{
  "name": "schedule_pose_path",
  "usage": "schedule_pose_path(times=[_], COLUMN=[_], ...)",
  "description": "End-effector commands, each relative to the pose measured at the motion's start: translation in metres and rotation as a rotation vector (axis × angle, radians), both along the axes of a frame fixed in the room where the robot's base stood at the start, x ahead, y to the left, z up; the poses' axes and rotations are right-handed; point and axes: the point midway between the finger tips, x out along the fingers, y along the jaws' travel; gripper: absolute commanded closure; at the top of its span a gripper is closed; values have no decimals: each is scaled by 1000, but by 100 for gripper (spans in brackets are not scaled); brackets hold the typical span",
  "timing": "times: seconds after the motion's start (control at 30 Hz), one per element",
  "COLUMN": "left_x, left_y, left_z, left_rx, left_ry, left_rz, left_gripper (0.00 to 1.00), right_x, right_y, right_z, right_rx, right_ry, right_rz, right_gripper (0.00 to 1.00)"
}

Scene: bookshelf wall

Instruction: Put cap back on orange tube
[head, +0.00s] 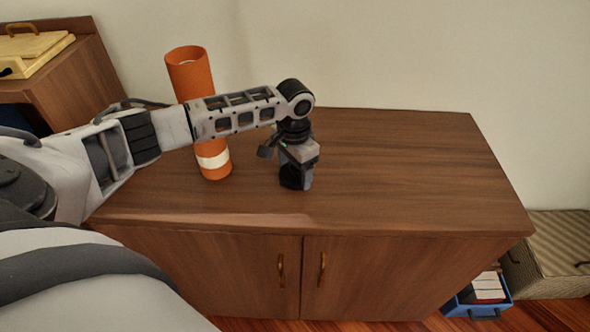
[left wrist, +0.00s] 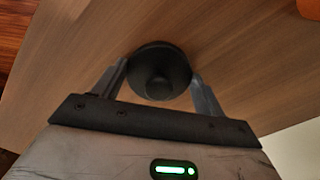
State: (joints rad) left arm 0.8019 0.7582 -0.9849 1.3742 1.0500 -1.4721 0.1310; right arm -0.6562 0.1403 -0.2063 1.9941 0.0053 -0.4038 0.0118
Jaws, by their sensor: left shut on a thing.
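The orange tube (head: 190,75) stands upright on the wooden cabinet top, with its upper end open and a white band (head: 213,160) low on its side. My left forearm crosses in front of its middle. The black round cap (head: 290,178) is at the cabinet top, to the right of the tube. My left gripper (head: 296,172) points down and is shut on the cap. In the left wrist view the cap (left wrist: 160,70) sits between the two fingers (left wrist: 158,85), its knob facing the camera. A bit of orange (left wrist: 309,8) shows at that view's top right corner. My right gripper is not in view.
The cabinet top (head: 420,170) is clear to the right of the gripper. A wall (head: 400,50) stands behind it. A wooden box (head: 35,50) sits on another cabinet at upper left. A blue bin (head: 480,300) and a striped box (head: 550,250) stand on the floor at right.

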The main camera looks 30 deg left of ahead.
Motion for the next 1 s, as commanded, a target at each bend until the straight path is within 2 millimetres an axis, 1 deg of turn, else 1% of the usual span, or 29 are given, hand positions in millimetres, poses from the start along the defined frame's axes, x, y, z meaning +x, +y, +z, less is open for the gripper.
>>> schedule_pose_path(times=[0.17,0.27,0.3,0.37,0.5,0.57,0.6,0.7,0.8,0.9,1.0], left_x=[1,2,-2,-11,-37,-48,-59,-81,-98,-111,-119], left_y=[0,0,-1,-6,-19,-24,-29,-41,-50,-56,-61], left_z=[13,28,35,47,81,95,96,107,116,123,127], left_rx=[-1,-2,-2,-2,0,0,0,-1,-1,0,-1], left_ry=[-3,-5,-5,-5,-6,-5,0,-2,-2,-1,-1], left_rz=[1,0,-2,-5,-6,-5,-5,-5,-3,-2,-1], left_gripper=[50,50,50,50,50,50,50,50,50,50,50], right_x=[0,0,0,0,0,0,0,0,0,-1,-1], right_y=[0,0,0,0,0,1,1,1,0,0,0], right_z=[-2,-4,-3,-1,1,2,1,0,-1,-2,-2], right_rx=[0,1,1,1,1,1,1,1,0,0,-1], right_ry=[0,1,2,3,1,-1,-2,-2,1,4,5], right_rz=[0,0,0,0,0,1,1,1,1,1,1], right_gripper=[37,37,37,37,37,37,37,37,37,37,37])
